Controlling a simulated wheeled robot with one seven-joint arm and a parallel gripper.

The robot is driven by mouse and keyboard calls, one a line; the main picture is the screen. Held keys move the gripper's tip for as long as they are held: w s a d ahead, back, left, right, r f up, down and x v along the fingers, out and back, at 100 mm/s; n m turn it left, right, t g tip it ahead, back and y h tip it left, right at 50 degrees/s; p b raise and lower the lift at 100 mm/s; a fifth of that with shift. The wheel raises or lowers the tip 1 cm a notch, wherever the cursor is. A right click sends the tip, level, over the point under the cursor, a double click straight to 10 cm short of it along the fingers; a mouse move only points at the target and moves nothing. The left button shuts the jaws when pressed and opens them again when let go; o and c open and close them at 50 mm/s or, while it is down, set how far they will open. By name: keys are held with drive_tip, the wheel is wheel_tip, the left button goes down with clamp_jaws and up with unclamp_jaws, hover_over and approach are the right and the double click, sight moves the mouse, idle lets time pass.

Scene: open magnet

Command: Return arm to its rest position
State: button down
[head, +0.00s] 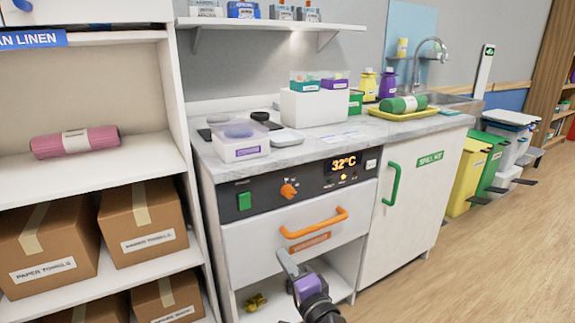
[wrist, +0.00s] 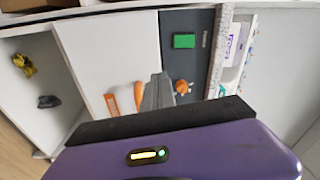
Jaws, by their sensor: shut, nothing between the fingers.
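My gripper (head: 283,255) is low in front of the warming cabinet in the head view, just below its drawer's orange handle (head: 314,223). Its grey fingers are together with nothing between them. The purple wrist housing shows behind them. In the wrist view my gripper (wrist: 158,80) points at the cabinet front, with the orange handle (wrist: 138,95) beside the fingers. I cannot tell whether they touch it. The white drawer (head: 260,238) looks closed.
An open shelf under the drawer holds a small yellow item (head: 256,302). The orange knob (head: 289,190) and green switch (head: 244,201) are above. A white door with a green handle (head: 392,183) is right. Shelving with boxes (head: 140,220) is left.

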drive_tip(key=s+d+f+n+t+h, duration=0.1)
drive_tip(key=s+d+f+n+h, duration=0.2)
drive_tip(key=s+d, duration=0.55)
drive_tip(key=s+d+f+n+t+h, duration=0.15)
drive_tip(key=s+d+n, duration=0.35)
drive_tip(key=s, duration=0.7)
drive_tip(key=s+d+n+g+h, duration=0.2)
drive_tip(key=s+d, duration=0.2)
drive_tip(key=s, duration=1.1)
drive_tip(key=s+d+n+g+h, duration=0.1)
drive_tip(key=s+d+g+h, duration=0.15)
drive_tip(key=s, duration=1.25)
wheel_tip(320, 180, up, 22)
drive_tip(key=d+p, duration=0.1)
drive_tip(key=p, duration=2.1)
drive_tip(key=shift+s+r+y, duration=0.25)
drive_tip(key=shift+s+y, duration=0.05)
